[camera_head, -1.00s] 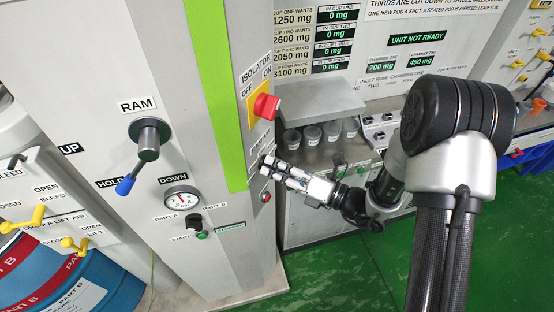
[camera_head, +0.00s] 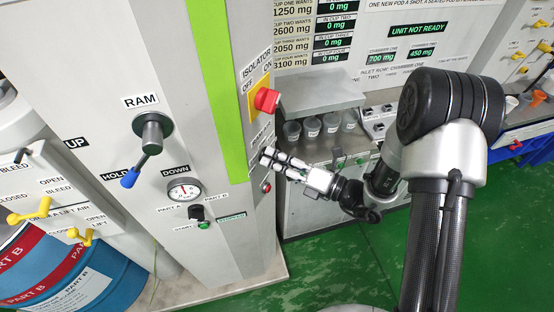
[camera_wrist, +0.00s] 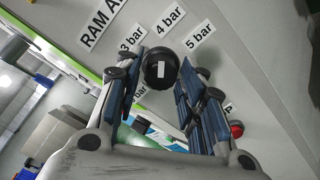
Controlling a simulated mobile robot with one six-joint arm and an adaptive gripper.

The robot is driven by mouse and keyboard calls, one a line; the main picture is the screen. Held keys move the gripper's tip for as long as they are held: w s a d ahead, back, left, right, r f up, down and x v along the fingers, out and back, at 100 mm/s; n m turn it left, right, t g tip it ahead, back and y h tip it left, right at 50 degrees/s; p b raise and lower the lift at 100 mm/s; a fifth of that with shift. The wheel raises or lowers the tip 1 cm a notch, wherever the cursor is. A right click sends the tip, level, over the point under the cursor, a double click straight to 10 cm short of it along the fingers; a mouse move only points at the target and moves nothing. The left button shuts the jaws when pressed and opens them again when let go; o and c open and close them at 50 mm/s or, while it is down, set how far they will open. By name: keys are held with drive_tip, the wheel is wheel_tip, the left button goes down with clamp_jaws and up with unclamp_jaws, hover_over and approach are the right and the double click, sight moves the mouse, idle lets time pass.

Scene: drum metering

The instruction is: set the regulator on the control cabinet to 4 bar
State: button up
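The regulator is a round black knob (camera_wrist: 160,68) with a white mark on its face, in the wrist view. Labels for 3 bar (camera_wrist: 131,37), 4 bar (camera_wrist: 170,20) and 5 bar (camera_wrist: 199,37) fan around its upper side. Which label the mark points to is unclear. My gripper (camera_wrist: 162,62) has its fingers on either side of the knob, close to it; whether they touch it is unclear. In the head view my gripper (camera_head: 265,156) is at the right side face of the control cabinet (camera_head: 202,70), below the isolator, and the knob is hidden there.
The red isolator knob (camera_head: 266,100) on its yellow plate sticks out just above my gripper. A red button (camera_head: 266,187) is below it. Several cups (camera_head: 312,127) stand on a shelf to the right. The RAM lever (camera_head: 140,165) is on the cabinet's front.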

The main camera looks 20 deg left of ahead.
drive_tip(key=shift+o, duration=1.1)
drive_tip(key=v, duration=1.2)
drive_tip(key=shift+r, duration=0.1)
